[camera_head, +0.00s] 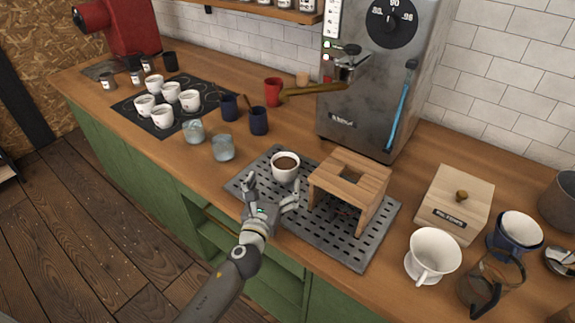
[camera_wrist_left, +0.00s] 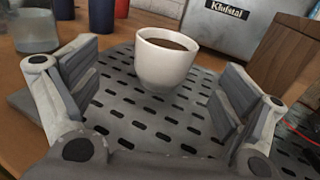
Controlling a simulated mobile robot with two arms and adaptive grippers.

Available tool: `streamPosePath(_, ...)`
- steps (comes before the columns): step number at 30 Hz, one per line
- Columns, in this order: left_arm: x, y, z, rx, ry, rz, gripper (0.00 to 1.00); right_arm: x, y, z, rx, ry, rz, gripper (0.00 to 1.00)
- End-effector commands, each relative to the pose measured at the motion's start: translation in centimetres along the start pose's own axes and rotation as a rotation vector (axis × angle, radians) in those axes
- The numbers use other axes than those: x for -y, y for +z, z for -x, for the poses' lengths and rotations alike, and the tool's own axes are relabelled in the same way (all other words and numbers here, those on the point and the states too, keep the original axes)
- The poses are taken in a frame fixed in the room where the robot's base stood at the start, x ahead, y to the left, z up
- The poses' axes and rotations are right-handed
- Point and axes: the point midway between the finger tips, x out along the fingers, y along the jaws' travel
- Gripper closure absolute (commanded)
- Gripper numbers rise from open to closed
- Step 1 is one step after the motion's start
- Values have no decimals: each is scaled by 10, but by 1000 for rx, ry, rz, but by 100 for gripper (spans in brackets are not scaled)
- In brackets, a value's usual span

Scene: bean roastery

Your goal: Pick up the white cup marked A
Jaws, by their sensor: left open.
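A white cup (camera_head: 285,169) with dark coffee in it stands upright on the dark slotted drip tray (camera_head: 352,255). It also shows in the left wrist view (camera_wrist_left: 165,68), where no letter is visible on the side facing me. My left gripper (camera_head: 271,187) is open and empty, just in front of this cup, with its fingers pointing toward it. In the left wrist view the cup stands beyond the fingertips, between them in the picture, apart from both pads. Several more white cups (camera_head: 163,118) stand on a black mat (camera_head: 135,112); their small marks are unreadable. My right gripper is not in view.
A wooden stand (camera_head: 352,172) is on the tray close right of the cup. The grey machine (camera_head: 352,125) stands behind. Glass tumblers (camera_head: 223,148) and dark blue cups (camera_head: 259,120) are to the left. A white dripper (camera_head: 432,252) and wooden box (camera_head: 455,200) stand right.

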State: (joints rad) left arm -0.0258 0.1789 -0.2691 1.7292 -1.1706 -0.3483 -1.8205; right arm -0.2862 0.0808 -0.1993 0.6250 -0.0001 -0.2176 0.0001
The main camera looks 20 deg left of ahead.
Motion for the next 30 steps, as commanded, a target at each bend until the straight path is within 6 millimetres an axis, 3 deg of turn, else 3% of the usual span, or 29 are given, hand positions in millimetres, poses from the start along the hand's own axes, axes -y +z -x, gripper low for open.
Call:
streamPosePath(3,0,1,-20,1,0,1,6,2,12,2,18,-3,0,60)
streamPosePath(9,1,1,-37,0,0,2,6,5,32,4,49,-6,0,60)
streamPosePath(13,3,1,-46,1,0,2,6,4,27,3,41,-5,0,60)
streamPosePath(21,8,0,-82,1,1,1,6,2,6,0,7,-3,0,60)
streamPosePath(30,8,0,-90,1,0,1,6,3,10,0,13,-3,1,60)
